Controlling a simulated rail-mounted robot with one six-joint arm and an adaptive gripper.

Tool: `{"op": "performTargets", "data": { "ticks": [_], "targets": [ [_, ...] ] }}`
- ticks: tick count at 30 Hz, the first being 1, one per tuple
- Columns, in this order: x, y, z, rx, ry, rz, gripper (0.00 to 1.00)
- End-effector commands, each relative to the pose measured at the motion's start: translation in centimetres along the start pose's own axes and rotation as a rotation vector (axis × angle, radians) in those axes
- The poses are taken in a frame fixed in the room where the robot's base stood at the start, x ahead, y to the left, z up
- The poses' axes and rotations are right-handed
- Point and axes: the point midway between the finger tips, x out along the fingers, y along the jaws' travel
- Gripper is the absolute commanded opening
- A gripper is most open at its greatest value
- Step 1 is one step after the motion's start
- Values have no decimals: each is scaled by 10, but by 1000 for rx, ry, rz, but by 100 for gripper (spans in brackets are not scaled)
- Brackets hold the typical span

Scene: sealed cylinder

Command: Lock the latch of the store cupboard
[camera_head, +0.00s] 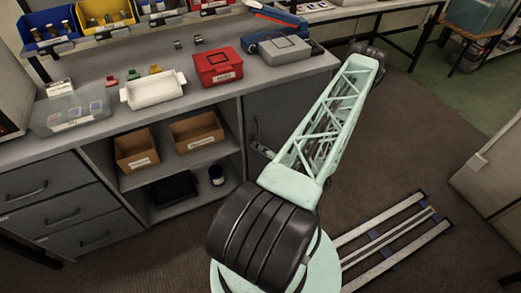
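The store cupboard appears to be the grey-doored unit (268,101) under the right end of the bench. A dark upright handle (256,128) is on the left part of its door. Below the handle, a small pale fitting (263,149), perhaps the latch, sits beside my arm's lattice link. It is too small to tell whether it is locked or open. My arm rises in front of the cupboard and hides much of the door's lower right. My gripper does not show; the arm leaves sight behind its dark far joint.
The bench (120,138) holds a red box (217,68), a white tray (152,90), a clear lidded box (72,113) and a blue-grey case (282,47). Open shelves with cardboard boxes (137,150) are left of the cupboard. Floor rails (395,243) lie at lower right.

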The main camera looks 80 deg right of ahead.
Motion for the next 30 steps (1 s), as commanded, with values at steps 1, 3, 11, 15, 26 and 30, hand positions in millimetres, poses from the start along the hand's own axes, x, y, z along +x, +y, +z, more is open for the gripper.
{"op": "performTargets", "data": {
  "ticks": [1, 3, 11, 15, 26, 30],
  "targets": [
    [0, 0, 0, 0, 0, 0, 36],
    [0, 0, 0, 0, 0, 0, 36],
    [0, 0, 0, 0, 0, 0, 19],
    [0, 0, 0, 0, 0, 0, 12],
    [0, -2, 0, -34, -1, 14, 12],
    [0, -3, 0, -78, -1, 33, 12]
  ]
}}
